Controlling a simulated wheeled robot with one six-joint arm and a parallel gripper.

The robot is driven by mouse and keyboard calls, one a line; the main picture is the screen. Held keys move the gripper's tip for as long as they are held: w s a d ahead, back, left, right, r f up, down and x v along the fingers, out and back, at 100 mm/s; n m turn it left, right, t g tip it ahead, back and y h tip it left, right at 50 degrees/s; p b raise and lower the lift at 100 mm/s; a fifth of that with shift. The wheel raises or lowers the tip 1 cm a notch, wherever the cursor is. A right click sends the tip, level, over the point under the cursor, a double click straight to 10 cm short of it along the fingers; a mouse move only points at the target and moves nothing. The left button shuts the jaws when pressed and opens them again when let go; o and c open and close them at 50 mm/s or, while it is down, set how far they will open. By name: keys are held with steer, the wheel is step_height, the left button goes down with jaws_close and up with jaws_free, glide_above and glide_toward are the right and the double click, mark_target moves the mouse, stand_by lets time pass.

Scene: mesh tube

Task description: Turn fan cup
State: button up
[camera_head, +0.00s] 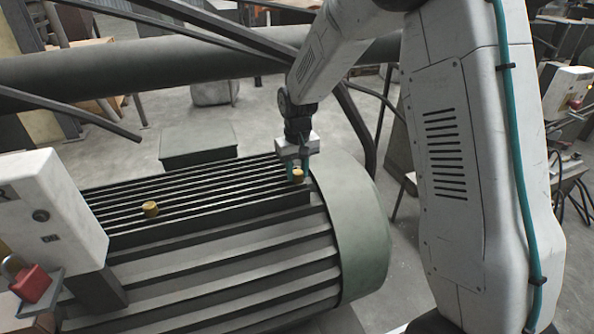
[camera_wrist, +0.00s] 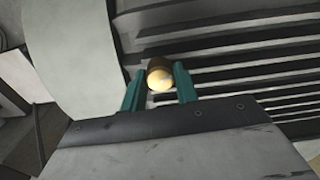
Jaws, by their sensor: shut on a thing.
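A small brass-yellow cup (camera_head: 298,175) sits at the right end of the finned top of a large grey-green motor housing (camera_head: 362,230). My gripper (camera_head: 297,172) reaches down from above with its teal fingers on either side of this cup. In the wrist view the cup (camera_wrist: 160,77) shows a round, shiny face between the two teal fingertips of my gripper (camera_wrist: 160,84), which is shut on it. A second yellow cup (camera_head: 150,208) stands on the fins further left, apart from my gripper.
A white box (camera_head: 50,215) with a red padlock (camera_head: 32,283) stands at the left of the motor. A thick dark pipe (camera_head: 140,75) and thin bars cross behind the motor. A grey-green block (camera_head: 198,147) stands behind the fins.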

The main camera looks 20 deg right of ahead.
mark_target(297, 172)
steer(key=shift+m, duration=2)
steer(key=o, duration=1)
step_height(297, 172, up, 8)
steer(key=shift+f, duration=0.1)
